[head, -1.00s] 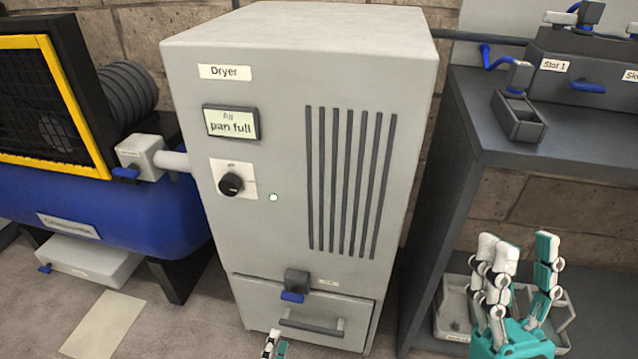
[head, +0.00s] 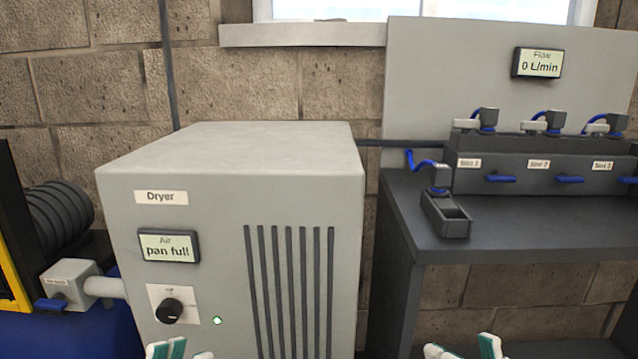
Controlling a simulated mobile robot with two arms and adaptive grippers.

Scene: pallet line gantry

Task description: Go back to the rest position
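My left gripper (head: 180,350) shows at the bottom edge, in front of the dryer's lower front. Only its white and teal fingertips are in view, and the picture edge cuts off the rest. My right gripper (head: 464,350) shows at the bottom edge to the right of the dryer, in front of the bench. Its fingertips stand apart with a gap and nothing visible between them. The grey dryer (head: 235,165) has a display (head: 168,247) reading "Air pan full", a black knob (head: 169,311) and a lit green lamp (head: 217,321). Its drawer is out of view.
A dark bench (head: 400,215) at right carries a small open-topped box (head: 446,218) and a slotted manifold (head: 520,178) with blue levers. A flow display (head: 538,63) reads 0 L/min. At left are a valve block (head: 70,284) and the blue compressor tank (head: 90,332).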

